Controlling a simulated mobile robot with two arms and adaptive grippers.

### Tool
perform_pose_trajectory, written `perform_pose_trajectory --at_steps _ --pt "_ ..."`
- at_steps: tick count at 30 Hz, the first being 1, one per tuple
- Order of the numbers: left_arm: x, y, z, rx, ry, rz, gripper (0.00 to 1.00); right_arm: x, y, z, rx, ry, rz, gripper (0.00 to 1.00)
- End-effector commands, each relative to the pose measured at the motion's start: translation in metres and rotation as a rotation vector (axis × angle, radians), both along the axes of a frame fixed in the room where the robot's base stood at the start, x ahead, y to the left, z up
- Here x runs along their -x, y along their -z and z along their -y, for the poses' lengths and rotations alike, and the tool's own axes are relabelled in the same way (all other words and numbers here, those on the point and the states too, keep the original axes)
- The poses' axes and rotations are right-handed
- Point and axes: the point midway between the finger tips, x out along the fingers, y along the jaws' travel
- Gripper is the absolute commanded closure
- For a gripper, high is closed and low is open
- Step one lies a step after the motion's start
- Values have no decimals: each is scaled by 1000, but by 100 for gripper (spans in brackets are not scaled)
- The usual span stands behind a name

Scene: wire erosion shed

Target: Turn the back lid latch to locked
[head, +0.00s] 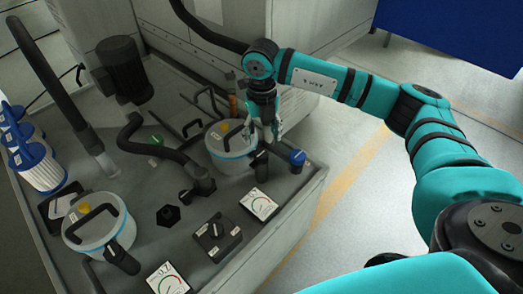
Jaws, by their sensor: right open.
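The farther filter pot (228,158) has a pale blue body, a round lid, a black bar handle and a yellow cap. Its black latch (259,160) sticks out at the right front of the rim, angled down toward the front. My right gripper (264,136) points down, open, just above and behind this latch at the pot's right edge. It overlaps the pot's rim in the picture, so I cannot tell whether it touches. The nearer pot (86,236) looks alike, with its own black latch (122,258). My left gripper is not in view.
A blue-capped valve (297,158) stands close to the right of the latch. A black hose (165,150), a rotary switch (216,237) and gauges (260,204) sit on the grey cabinet top. White-blue filters (35,160) stand left. Floor right of the cabinet is clear.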

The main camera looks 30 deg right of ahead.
Motion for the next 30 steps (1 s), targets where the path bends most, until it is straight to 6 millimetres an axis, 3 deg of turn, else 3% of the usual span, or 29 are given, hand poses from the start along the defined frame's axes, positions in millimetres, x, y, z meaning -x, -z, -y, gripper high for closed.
perform_pose_trajectory --at_steps 3,10,15,23,30 --pt "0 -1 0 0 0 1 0 1 27 0 -1 0 -5 37" --pt "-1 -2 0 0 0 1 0 0 62 0 -1 0 -1 37" --pt "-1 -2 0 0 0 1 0 0 74 -1 -2 -1 -1 37" --pt "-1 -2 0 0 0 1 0 0 75 -1 -2 -1 0 37" --pt "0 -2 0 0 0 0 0 0 75 -1 -2 -1 0 65"
